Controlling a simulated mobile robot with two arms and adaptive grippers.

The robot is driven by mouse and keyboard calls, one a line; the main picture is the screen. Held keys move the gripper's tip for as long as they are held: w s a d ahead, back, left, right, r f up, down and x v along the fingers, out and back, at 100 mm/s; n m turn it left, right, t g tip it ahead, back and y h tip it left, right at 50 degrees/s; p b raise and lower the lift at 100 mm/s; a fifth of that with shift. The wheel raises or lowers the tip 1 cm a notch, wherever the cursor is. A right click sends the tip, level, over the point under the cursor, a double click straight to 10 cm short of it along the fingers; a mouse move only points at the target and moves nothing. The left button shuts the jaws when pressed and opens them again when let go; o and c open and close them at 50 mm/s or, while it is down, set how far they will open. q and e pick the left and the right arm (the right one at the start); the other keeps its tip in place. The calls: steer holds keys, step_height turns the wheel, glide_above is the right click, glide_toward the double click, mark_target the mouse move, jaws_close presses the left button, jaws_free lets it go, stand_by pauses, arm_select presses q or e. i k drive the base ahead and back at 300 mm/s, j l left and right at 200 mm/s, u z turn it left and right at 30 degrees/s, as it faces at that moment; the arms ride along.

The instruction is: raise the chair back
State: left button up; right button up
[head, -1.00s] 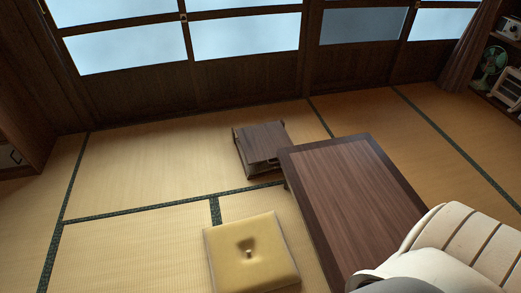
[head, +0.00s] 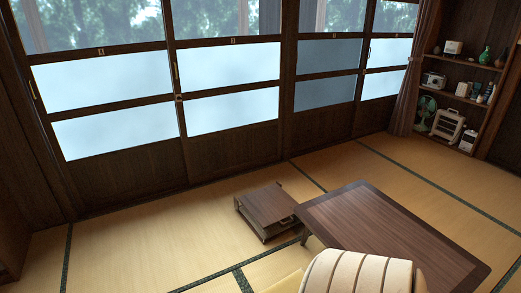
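A low wooden table (head: 390,232) stands right of the chair. A yellow cushion (head: 287,284) is mostly cut off at the bottom edge. Sliding windows and dark panels (head: 232,155) line the back. Shelves (head: 466,93) stand at right. The tatami left of the chair (head: 150,243) is clear.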

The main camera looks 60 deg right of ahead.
mark_target(270, 205)
steer(key=i+z, duration=0.3)
steer(key=i, duration=0.25)
steer(key=i+j+z, duration=0.15)
steer(key=i+z, duration=0.15)
steer(key=i, duration=0.2)
steer(key=i+j+z, duration=0.35)
steer(key=i, duration=0.2)
